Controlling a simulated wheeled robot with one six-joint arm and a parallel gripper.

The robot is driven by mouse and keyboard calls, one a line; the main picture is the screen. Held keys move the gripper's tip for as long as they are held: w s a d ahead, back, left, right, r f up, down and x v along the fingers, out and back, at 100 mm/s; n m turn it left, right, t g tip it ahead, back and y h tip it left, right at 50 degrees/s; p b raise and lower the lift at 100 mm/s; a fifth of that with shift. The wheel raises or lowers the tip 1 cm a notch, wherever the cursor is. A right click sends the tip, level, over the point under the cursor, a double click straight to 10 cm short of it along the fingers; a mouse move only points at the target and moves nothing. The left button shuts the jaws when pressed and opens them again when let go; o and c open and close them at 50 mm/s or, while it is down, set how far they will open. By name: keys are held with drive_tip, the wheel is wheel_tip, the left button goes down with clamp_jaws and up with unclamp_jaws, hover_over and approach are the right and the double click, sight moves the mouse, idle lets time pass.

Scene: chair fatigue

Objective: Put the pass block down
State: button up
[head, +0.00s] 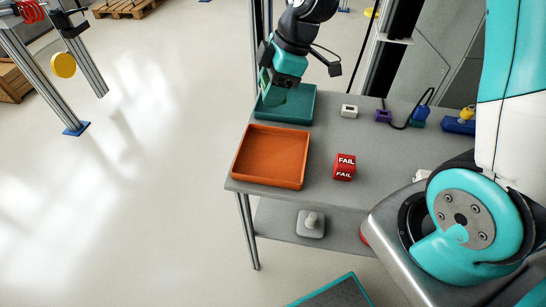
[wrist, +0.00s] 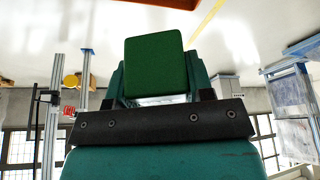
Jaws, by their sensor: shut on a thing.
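The pass block is a green block (wrist: 155,65) held between the fingers of my gripper (wrist: 158,88) in the wrist view; no lettering shows on the face I see. In the head view my gripper (head: 274,86) points down over the teal tray (head: 307,101) at the back left of the grey table. The block is dark and hard to make out there. I cannot tell whether it touches the tray floor. The red FAIL block (head: 344,167) stands on the table, right of the orange tray (head: 270,157).
The orange tray is empty and sits in front of the teal tray at the table's left edge. A white device (head: 349,111) and a purple one (head: 383,116) stand to the right. The grey tabletop (head: 330,135) between them and the FAIL block is clear.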

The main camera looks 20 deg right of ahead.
sight(267, 160)
drive_tip(key=r+n, duration=0.1)
drive_tip(key=s+r+n+g, duration=0.1)
drive_tip(key=a+r+n, duration=0.1)
drive_tip(key=shift+s+n, duration=0.25)
drive_tip(key=shift+n, duration=0.05)
drive_tip(key=shift+s+n+g, duration=0.2)
drive_tip(key=shift+n+g, duration=0.1)
wheel_tip(267, 160, down, 20)
drive_tip(key=shift+r, duration=0.25)
drive_tip(key=shift+f, duration=0.2)
drive_tip(key=o, duration=0.9)
drive_tip(key=shift+r, duration=0.1)
drive_tip(key=shift+o, duration=0.2)
